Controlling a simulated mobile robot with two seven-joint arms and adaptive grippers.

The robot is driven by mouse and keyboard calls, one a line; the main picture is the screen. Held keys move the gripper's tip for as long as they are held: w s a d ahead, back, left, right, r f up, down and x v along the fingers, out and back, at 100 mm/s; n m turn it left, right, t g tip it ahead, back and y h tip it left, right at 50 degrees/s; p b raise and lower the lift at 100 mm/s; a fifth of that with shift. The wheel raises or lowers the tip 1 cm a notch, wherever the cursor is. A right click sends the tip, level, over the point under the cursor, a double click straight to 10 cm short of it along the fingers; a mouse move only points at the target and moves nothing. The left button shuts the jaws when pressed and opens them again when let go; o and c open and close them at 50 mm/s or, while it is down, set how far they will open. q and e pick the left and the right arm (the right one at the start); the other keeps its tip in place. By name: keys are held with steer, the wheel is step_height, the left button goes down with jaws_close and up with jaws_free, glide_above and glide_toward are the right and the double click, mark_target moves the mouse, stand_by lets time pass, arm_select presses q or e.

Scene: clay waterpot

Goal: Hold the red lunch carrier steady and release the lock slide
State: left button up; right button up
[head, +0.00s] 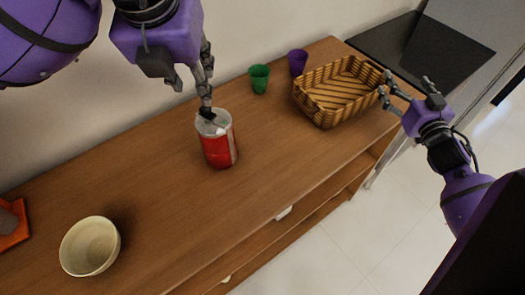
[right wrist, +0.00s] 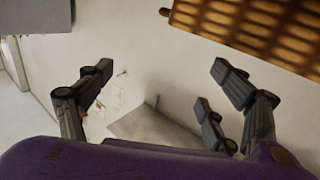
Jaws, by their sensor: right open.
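The red lunch carrier (head: 219,150) stands upright on the wooden table, with a grey-white top and a small dark part on it. My left gripper (head: 192,97) is above the carrier, with one finger reaching down to its top. I cannot tell whether that finger touches or grips anything. The lock slide is too small to make out. My right gripper (head: 402,90) is open and empty at the table's right end, far from the carrier. Its spread fingers also show in the right wrist view (right wrist: 160,95).
A woven basket (head: 318,112) stands close to my right gripper. A green cup (head: 259,80) and a purple cup (head: 298,62) stand near the wall. A cream bowl (head: 88,247) and an orange tray (head: 14,236) are at the left. The table between bowl and carrier is clear.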

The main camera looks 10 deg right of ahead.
mark_target(229, 145)
steer(key=w+a+r+m+t+y, duration=0.1)
steer(key=w+a+r+m+y, duration=0.35)
steer(key=a, duration=0.45)
steer(key=w+a+r+m+y, duration=0.25)
steer(key=a+r+m, duration=0.25)
steer(key=a+m, duration=0.3)
steer(key=s+a+f+m+g+y, duration=0.1)
steer(key=s+a+f+m, duration=0.3)
steer(key=a, duration=0.5)
steer(key=s+a+f+m+g+y, duration=0.1)
steer(key=s+a+f+m+y, duration=0.2)
steer(key=a, duration=0.7)
steer(key=s+a+f+m+g+y, duration=0.1)
steer(key=s+a+f+m+y, duration=0.2)
steer(key=s+a+f+m, duration=0.3)
steer(key=shift+s+a+m+g, duration=0.2)
steer(key=shift+s+a, duration=0.3)
steer(key=shift+a, duration=0.25)
steer(key=shift+s+a+m+g, duration=0.1)
steer(key=shift+s+a+m, duration=0.15)
steer(key=shift+s+a, duration=0.4)
steer(key=shift+s+a+m+g, duration=0.15)
steer(key=shift+s+a, duration=0.25)
steer(key=shift+a, duration=0.45)
steer(key=shift+s+a+r+m, duration=0.1)
steer(key=shift+a+m, duration=0.15)
steer(key=shift+a, duration=0.05)
steer(key=x, duration=0.7)
steer(key=shift+w+a, duration=0.2)
